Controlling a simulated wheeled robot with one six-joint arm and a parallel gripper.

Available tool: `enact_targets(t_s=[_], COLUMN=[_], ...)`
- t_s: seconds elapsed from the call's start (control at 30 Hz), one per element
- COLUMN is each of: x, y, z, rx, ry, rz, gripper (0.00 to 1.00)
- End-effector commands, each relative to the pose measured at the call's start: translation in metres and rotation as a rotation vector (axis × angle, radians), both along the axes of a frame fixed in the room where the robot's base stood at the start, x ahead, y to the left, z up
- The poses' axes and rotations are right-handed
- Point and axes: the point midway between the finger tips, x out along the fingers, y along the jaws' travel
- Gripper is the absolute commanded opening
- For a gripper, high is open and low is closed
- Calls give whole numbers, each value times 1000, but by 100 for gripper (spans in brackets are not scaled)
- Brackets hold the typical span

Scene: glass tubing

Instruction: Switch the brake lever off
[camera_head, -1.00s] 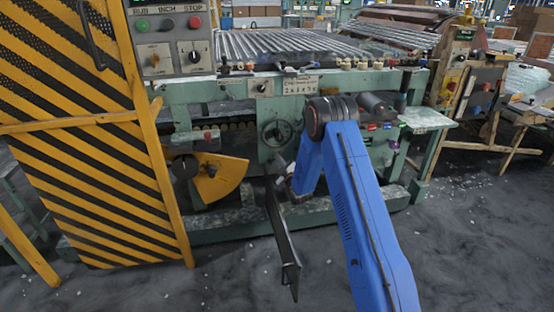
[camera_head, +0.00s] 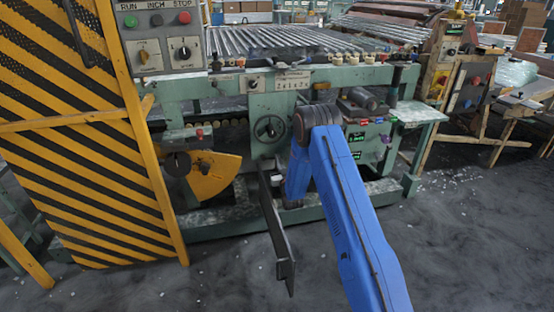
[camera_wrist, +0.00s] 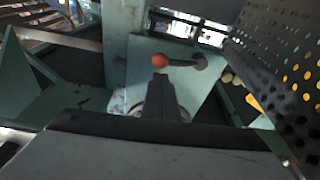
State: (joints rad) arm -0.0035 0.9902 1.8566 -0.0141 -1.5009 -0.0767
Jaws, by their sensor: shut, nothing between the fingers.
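In the wrist view, a lever with a red ball knob (camera_wrist: 159,60) and a dark rod lies about level across a green panel (camera_wrist: 150,48). The rod runs right from the knob to a dark rounded end (camera_wrist: 200,63). I take this to be the brake lever; I see no label on it. My gripper (camera_wrist: 160,80) is shut and empty, its dark tip just below the knob in the picture. I cannot tell whether they touch. In the head view, my blue arm reaches the green machine (camera_head: 235,103); I cannot make out the lever or my fingertips there.
A dark perforated sheet (camera_wrist: 285,60) stands close on the right in the wrist view. In the head view, a yellow-black striped guard (camera_head: 75,140) is at left, a yellow sector plate (camera_head: 215,172) beside it, and a handwheel (camera_head: 269,128) left of my arm. Floor (camera_head: 470,240) is open at right.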

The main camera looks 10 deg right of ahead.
Motion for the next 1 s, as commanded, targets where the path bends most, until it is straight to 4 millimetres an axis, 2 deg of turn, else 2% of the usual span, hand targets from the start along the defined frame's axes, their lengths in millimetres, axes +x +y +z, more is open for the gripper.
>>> enact_targets(t_s=[0.4, 1.0], x=[0, 1], y=[-2, -2], z=[-9, -7], rx=[-6, -7], ry=[0, 2], rz=[0, 0], gripper=[0, 0])
